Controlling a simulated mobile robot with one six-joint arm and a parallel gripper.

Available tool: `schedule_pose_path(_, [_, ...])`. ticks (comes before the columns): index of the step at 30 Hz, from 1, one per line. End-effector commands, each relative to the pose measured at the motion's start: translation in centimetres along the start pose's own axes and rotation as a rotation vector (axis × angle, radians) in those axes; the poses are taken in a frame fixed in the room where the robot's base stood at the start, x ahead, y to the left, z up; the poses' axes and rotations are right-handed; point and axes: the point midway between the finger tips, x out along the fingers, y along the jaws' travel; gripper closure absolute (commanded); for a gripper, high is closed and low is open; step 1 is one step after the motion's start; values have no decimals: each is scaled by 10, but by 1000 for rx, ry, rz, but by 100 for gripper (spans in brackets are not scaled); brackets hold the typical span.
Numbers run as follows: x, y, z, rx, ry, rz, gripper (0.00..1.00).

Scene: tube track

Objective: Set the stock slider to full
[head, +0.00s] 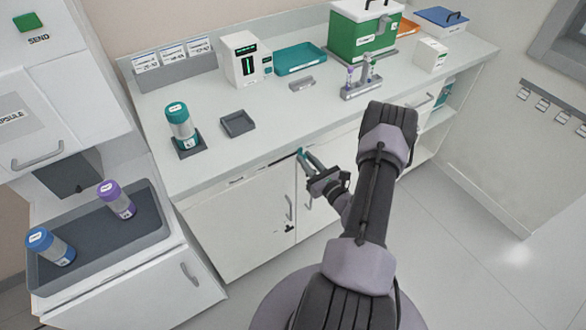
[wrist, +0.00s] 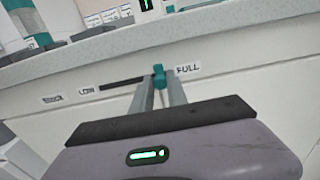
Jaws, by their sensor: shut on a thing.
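The stock slider is on the front edge of the counter, below the worktop. Its teal knob (wrist: 158,74) stands at the right end of the visible dark slot (wrist: 120,82), just left of the FULL label (wrist: 188,69). The LOW label (wrist: 86,91) is left of the slot. A further label (wrist: 52,98) at far left is too blurred to read. My gripper (wrist: 159,84) is shut on the knob, one finger on each side. In the head view my gripper (head: 306,160) is at the counter front, and the knob is mostly hidden.
The worktop (head: 310,110) above holds a teal-capped canister (head: 181,125), a small grey tray (head: 237,123) and a tube rack (head: 361,88). Cabinet doors with handles are below the slider. A dark tray (head: 100,245) with two capsules is at left. Open floor lies at right.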

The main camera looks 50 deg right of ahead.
Motion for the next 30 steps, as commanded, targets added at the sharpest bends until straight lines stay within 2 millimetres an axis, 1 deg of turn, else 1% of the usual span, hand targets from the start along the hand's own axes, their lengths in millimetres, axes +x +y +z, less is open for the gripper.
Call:
schedule_pose_path(3, [1, -6, 1, -2, -2, 0, 100])
schedule_pose_path(11, [1, -7, 2, -2, -3, -4, 100])
schedule_pose_path(12, [1, -7, 2, -2, -3, -4, 74])
schedule_pose_path(14, [1, -7, 2, -2, -3, -4, 62])
schedule_pose_path(15, [0, -7, 2, -1, -2, -3, 59])
schedule_pose_path(23, [0, -6, 1, 0, 0, -1, 59])
schedule_pose_path(25, [-4, -6, 1, 1, 1, -1, 59])
schedule_pose_path(28, [-18, -6, 1, 2, 3, -3, 59])
schedule_pose_path(30, [-36, -7, 3, 3, 2, -7, 59])
